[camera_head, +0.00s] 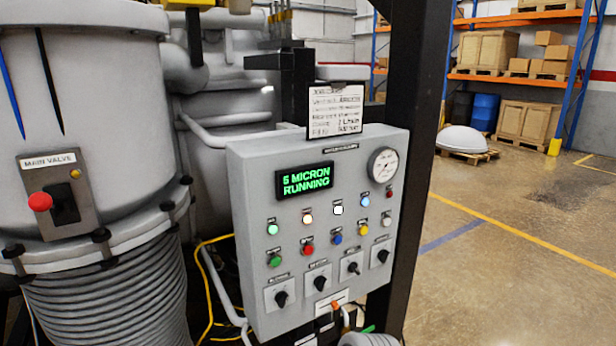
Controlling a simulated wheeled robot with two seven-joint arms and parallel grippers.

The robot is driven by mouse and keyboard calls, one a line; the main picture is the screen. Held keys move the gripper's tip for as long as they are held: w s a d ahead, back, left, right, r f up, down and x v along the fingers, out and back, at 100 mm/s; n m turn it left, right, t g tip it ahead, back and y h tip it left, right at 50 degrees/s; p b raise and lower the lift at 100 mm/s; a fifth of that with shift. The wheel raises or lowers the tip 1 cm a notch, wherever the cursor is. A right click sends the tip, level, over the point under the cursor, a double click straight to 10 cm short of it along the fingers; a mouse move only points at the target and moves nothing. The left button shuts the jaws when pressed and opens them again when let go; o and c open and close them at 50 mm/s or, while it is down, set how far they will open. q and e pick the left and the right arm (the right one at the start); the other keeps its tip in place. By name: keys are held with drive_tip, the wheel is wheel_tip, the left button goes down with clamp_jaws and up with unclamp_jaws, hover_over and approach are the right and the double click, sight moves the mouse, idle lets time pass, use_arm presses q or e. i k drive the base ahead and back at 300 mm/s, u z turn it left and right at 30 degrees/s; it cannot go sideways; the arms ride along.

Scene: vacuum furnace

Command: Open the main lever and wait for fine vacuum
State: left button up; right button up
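The main valve plate (57,193) is on the grey vessel at the left, labelled "MAIN VALVE". Its lever has a red knob (40,201) that points left toward the camera, with a black hub (65,208) beside it and a small amber lamp (75,174) above. The control panel (250,180) stands in the middle. Its display (304,180) reads "5 MICRON RUNNING" in green. A round dial gauge (382,165) is at its upper right; its reading is too small to tell. Neither of my grippers is in view.
The panel has several coloured buttons and rotary switches (320,281). A paper sheet (335,109) stands on top. A dark post (413,150) rises behind the panel. A ribbed bellows (110,295) is below the vessel. Open floor (510,250) lies right, with shelving (520,75) behind.

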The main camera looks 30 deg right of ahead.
sight(40, 201)
drive_tip(key=z, duration=1.3)
drive_tip(key=k, duration=0.95)
drive_tip(key=u, duration=0.95)
drive_tip(key=i, duration=0.5)
drive_tip(key=z, duration=0.05)
